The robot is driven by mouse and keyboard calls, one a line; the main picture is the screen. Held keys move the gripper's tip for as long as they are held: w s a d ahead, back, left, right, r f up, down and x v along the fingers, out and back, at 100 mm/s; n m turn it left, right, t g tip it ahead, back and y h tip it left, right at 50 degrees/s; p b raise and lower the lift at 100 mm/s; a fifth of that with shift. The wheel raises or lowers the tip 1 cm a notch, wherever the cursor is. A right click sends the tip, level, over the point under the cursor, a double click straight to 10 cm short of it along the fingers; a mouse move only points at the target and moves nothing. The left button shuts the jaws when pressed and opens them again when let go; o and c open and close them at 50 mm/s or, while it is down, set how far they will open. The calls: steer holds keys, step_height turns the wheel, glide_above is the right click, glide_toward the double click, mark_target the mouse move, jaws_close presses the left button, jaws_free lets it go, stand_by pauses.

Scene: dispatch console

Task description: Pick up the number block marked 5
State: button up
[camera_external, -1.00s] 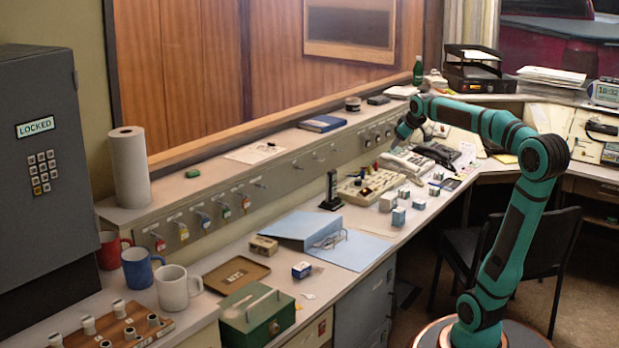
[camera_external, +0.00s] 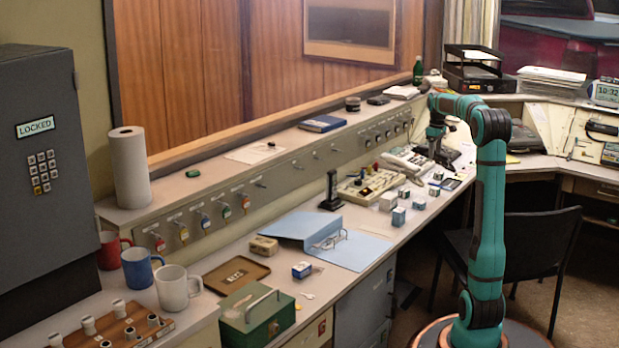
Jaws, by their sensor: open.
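Several small pale and blue-grey number blocks stand on the desk near its front edge, among them one at the left (camera_external: 398,216), one in the middle (camera_external: 419,203) and one farther back (camera_external: 438,175). Their markings are too small to read, so I cannot tell which is the 5. My gripper (camera_external: 432,153) points down above the desk, behind the blocks and near the telephone (camera_external: 408,159). It is open and small in view; no block shows between its fingers.
A blue open binder (camera_external: 355,247) lies to the front left. A black chair (camera_external: 540,250) stands behind my arm.

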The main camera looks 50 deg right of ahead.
mark_target(433, 187)
step_height(433, 187, down, 17)
steer(key=shift+s+f, duration=0.1)
steer(key=shift+s, duration=0.05)
steer(key=c, duration=1.1)
steer(key=shift+o, duration=0.2)
